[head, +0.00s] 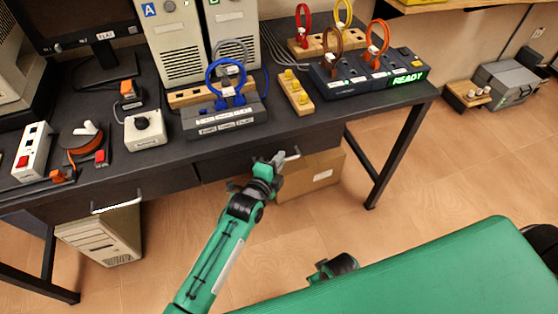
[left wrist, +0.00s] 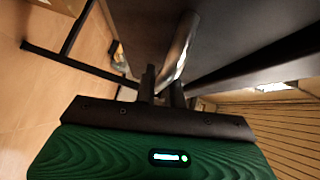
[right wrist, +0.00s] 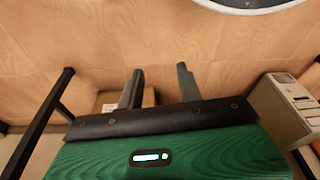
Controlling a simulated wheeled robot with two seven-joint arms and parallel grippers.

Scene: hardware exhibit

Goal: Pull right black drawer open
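The right black drawer (head: 235,160) is under the desk top, and its front looks close to the desk's front edge. Its silver bar handle (head: 291,155) sticks out at the front. My left gripper (head: 276,161) is at this handle. In the left wrist view the handle (left wrist: 182,42) runs down between the two close-set fingers (left wrist: 164,82), which appear shut on it. My right gripper (right wrist: 160,75) is open and empty, its fingers wide apart above the floor. The left drawer's handle (head: 116,207) shows at the left.
The black desk (head: 285,128) carries PC towers (head: 175,45), a cable panel (head: 225,122) and a READY panel (head: 350,85). A cardboard box (head: 320,172) stands under it, behind my left gripper. A desk leg (head: 400,150) is at the right. The floor in front is clear.

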